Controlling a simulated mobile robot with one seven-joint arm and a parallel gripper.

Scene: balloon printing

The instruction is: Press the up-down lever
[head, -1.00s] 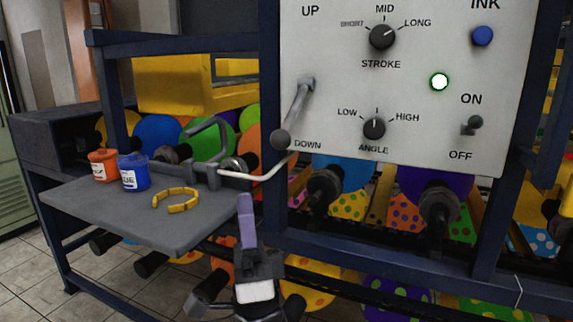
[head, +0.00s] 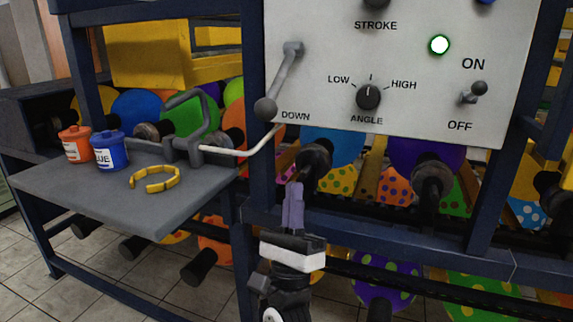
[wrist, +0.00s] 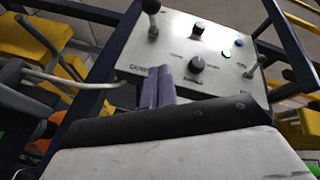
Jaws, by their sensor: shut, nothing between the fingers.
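The up-down lever (head: 280,80) is a grey arm with a dark round knob on the left side of the white control panel (head: 420,110). Its knob hangs low, just above the DOWN label. In the wrist view the lever (wrist: 152,18) shows at the top, with its knob toward the camera. My gripper (head: 294,185) has purple fingers, pressed together and empty. It points upward below the panel, lower than the lever knob and a little to its right, apart from it. In the wrist view my gripper's fingertips (wrist: 159,72) overlap the panel's lower left part.
A grey shelf (head: 110,205) at left holds an orange jar (head: 76,145), a blue jar (head: 110,152), a yellow ring (head: 155,180) and a grey clamp (head: 190,125). A white bent rod (head: 240,152) reaches toward the panel. Blue frame bars surround the panel. The angle knob (head: 368,96) and on-off switch (head: 473,93) are to the right.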

